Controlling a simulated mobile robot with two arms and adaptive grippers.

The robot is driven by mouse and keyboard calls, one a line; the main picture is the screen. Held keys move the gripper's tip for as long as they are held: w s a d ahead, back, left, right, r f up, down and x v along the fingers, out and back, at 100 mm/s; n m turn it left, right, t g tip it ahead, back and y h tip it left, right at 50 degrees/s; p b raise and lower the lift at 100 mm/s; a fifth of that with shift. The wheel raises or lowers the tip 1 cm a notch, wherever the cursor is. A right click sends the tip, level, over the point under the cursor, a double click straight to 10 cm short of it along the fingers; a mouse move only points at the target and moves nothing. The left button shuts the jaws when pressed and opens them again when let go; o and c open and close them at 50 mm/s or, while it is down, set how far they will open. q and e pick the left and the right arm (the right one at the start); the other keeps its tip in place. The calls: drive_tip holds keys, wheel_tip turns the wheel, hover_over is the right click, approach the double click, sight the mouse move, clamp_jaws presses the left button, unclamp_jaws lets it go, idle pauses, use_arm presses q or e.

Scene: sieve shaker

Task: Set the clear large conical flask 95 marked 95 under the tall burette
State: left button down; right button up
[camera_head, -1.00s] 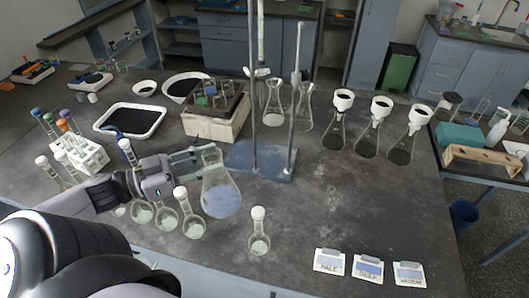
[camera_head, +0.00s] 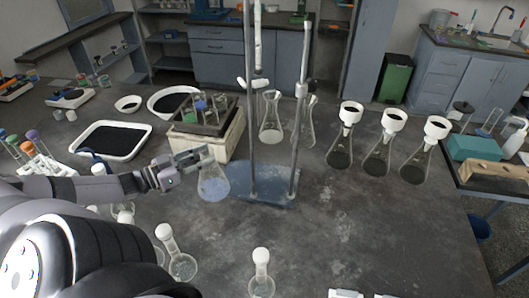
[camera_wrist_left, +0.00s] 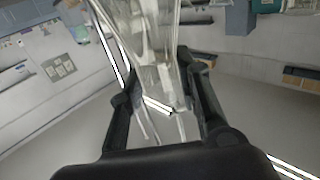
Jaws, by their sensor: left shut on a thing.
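My left gripper (camera_head: 190,160) is shut on a clear conical flask (camera_head: 214,184) with pale bluish contents, just left of the burette stand's blue base (camera_head: 262,190). In the left wrist view the clear flask (camera_wrist_left: 150,40) stands between the two dark fingers; its marking cannot be read. The tall burette (camera_head: 258,40) hangs upright from the stand, with its lower end above and behind the base. Two more clear conical flasks, one of them here (camera_head: 271,120), stand behind the stand rods. My right gripper is not in view.
A wooden box with a tube rack (camera_head: 208,140) stands behind the held flask. Several flasks with white funnels (camera_head: 383,150) stand at the right. Stoppered flasks (camera_head: 182,265) stand at the front. The table right of the base is clear.

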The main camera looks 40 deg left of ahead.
use_arm(q)
drive_tip(key=f+b+x, duration=0.1)
drive_tip(key=b+x, duration=0.3)
drive_tip(key=x, duration=0.5)
drive_tip(key=f+b+x, duration=0.2)
drive_tip(key=b+x, duration=0.2)
drive_tip(key=x, duration=0.4)
drive_tip(key=shift+w+d+f, duration=0.2)
drive_tip(key=shift+w+f, duration=0.1)
drive_tip(key=shift+w, duration=0.1)
drive_tip(key=c, duration=1.2)
unclamp_jaws()
drive_tip(key=shift+f, duration=0.15)
